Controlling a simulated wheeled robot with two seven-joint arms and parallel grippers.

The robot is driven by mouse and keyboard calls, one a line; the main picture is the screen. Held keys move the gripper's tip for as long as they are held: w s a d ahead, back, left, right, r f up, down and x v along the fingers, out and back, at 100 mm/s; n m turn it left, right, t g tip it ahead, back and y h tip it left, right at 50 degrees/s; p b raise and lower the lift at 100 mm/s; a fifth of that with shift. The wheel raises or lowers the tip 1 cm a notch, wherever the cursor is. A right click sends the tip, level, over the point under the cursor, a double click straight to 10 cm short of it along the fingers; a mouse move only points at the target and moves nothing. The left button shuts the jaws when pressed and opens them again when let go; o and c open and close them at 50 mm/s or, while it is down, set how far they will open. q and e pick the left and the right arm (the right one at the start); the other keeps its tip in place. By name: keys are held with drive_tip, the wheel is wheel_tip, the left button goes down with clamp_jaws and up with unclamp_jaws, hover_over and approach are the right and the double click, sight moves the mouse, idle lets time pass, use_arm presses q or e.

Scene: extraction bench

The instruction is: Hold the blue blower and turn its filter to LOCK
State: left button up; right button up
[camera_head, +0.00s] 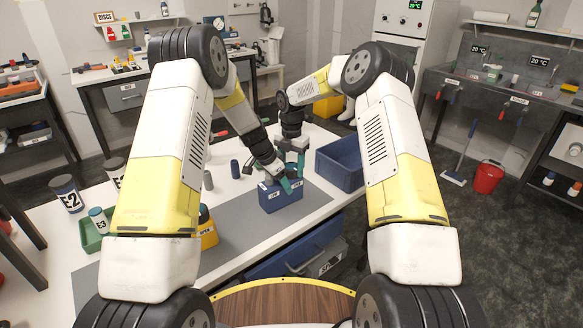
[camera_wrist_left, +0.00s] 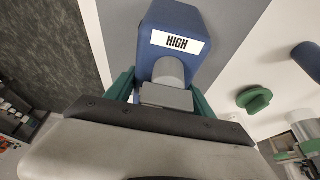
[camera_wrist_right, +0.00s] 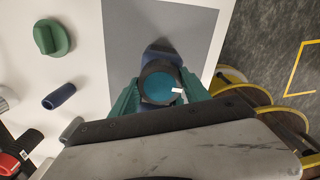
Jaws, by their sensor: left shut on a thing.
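The blue blower (camera_head: 281,198) stands on the grey mat in the middle of the bench, with small white labels on its front. In the left wrist view its blue body (camera_wrist_left: 175,40) carries a HIGH label. My left gripper (camera_head: 283,184) is shut on the blower, its green fingers on both sides of a grey part (camera_wrist_left: 168,72) below that label. In the right wrist view a round dark-rimmed filter (camera_wrist_right: 160,86) with a teal face and a white mark lies between the spread green fingers of my right gripper (camera_wrist_right: 161,88). I cannot tell if they touch it, nor read any LOCK marking.
A blue bin (camera_head: 338,170) stands right of the blower. A green tray (camera_head: 92,238) and the E2 container (camera_head: 68,194) stand at the left. A green knob-like piece (camera_wrist_right: 52,37) and a dark blue cylinder (camera_wrist_right: 59,96) lie nearby.

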drive_tip(key=c, duration=0.4)
drive_tip(key=shift+c, duration=0.2)
drive_tip(key=m, duration=0.5)
drive_tip(key=shift+m, duration=0.4)
drive_tip(key=m, duration=0.5)
drive_tip(key=shift+m, duration=0.7)
drive_tip(key=o, duration=1.4)
